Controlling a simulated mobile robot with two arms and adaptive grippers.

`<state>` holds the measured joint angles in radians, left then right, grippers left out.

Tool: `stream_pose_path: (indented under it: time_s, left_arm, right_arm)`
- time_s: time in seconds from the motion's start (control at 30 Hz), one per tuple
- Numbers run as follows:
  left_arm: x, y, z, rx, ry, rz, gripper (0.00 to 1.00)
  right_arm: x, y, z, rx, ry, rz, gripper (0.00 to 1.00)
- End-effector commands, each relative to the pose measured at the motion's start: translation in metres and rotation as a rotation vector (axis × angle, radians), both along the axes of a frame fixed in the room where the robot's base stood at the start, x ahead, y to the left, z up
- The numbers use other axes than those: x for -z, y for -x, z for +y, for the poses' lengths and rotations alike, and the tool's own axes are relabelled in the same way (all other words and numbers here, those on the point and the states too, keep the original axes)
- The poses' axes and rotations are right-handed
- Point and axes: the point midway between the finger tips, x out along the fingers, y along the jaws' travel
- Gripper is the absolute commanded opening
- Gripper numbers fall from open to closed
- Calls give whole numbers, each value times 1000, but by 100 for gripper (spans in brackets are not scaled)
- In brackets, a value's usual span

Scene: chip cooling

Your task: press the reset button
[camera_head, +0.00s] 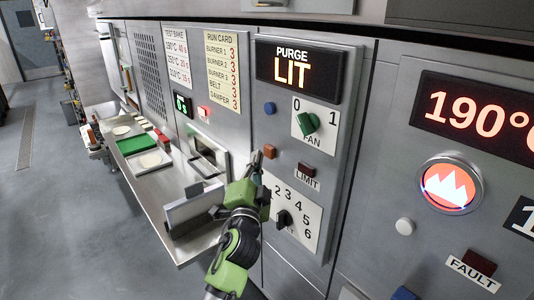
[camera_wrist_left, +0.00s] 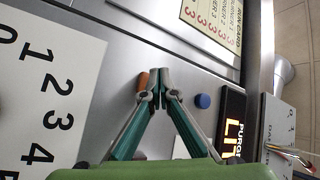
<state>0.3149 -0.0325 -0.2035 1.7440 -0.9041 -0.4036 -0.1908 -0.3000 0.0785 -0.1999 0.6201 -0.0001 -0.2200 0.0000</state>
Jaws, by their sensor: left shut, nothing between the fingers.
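My left gripper (camera_head: 257,160) is shut and empty, with its fingertips close to the grey panel. No label reading "reset" is legible. My right gripper is not in view.
The panel carries a PURGE LIT display (camera_head: 293,70), a green fan knob (camera_head: 306,124), a dark LIMIT lamp (camera_head: 307,170) and a black numbered dial (camera_head: 284,218). A lit red round button (camera_head: 450,185) is at right. A metal shelf (camera_head: 150,200) juts out at left.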

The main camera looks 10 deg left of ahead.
Motion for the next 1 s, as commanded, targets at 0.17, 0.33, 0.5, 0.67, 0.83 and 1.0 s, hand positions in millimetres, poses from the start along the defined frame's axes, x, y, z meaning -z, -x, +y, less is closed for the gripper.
stream_pose_path:
  time_s: [0.17, 0.33, 0.5, 0.67, 0.83, 1.0]
  left_arm:
    - [0, 0, 0, 0, 0, 0, 0]
    - [0, 0, 0, 0, 0, 0, 0]
    - [0, 0, 0, 0, 0, 0, 0]
    - [1, -4, -3, 0, 1, 0, 0]
    - [0, -7, -5, 0, 1, 0, 0]
    - [0, -7, -5, 0, 0, 0, 0]
  right_arm:
    - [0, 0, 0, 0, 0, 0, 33]
    - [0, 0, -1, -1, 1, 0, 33]
    - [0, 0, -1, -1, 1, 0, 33]
    - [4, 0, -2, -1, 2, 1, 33]
    - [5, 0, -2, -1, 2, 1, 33]
    - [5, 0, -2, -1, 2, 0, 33]
